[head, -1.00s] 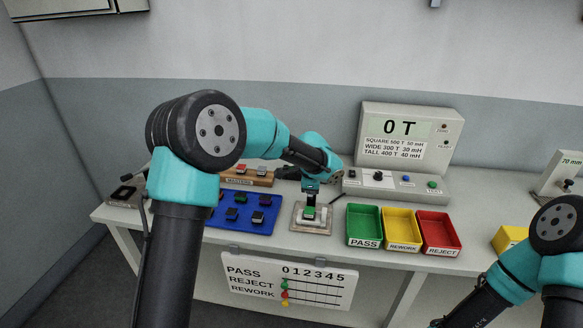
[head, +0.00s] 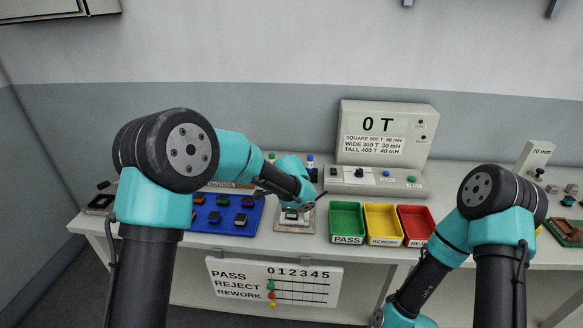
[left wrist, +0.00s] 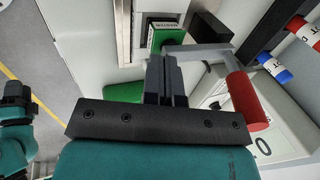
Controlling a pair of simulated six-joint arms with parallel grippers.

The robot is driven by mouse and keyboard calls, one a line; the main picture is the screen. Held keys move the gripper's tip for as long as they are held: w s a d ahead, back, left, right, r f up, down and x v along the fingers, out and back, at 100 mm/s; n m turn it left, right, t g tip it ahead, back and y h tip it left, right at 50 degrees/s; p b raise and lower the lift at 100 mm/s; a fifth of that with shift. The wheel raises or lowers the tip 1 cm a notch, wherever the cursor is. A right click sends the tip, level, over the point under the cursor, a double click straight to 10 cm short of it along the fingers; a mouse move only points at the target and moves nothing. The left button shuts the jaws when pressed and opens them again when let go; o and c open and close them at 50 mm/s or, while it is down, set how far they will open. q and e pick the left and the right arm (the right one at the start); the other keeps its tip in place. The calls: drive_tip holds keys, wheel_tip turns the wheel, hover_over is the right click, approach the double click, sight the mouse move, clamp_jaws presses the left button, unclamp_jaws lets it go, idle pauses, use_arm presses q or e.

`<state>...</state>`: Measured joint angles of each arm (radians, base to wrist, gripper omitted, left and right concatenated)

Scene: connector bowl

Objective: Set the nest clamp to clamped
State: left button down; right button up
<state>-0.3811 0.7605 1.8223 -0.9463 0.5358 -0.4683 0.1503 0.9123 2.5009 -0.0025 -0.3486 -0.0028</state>
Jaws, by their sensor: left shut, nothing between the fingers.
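The nest (head: 293,227) is a small plate on the bench between the blue mat and the green bin, partly hidden by my left arm. My left gripper (head: 294,208) is over it. In the left wrist view its dark fingers (left wrist: 166,78) are shut with nothing between them, their tips close to a green block marked MASTER (left wrist: 165,36) in the nest. A grey lever (left wrist: 200,55) with a red handle (left wrist: 246,98), seemingly the clamp, runs beside the fingers on the right. I cannot tell whether the fingers touch it. My right gripper is out of view.
A blue mat (head: 228,226) with several dark blocks lies left of the nest. Green (head: 346,237), yellow (head: 384,239) and red bins (head: 414,225) stand to its right. The tester (head: 385,135) stands behind, reading 0 T. Red and blue cylinders (left wrist: 276,70) show near the lever.

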use_arm(q)
drive_tip(key=shift+s+f, duration=0.1)
drive_tip(key=shift+f, duration=0.2)
idle(0.4)
drive_tip(key=shift+r, duration=0.1)
drive_tip(key=s+r, duration=0.8)
drive_tip(key=shift+s+a+r, duration=0.2)
drive_tip(key=shift+s+r, duration=0.15)
drive_tip(key=shift+s, duration=0.05)
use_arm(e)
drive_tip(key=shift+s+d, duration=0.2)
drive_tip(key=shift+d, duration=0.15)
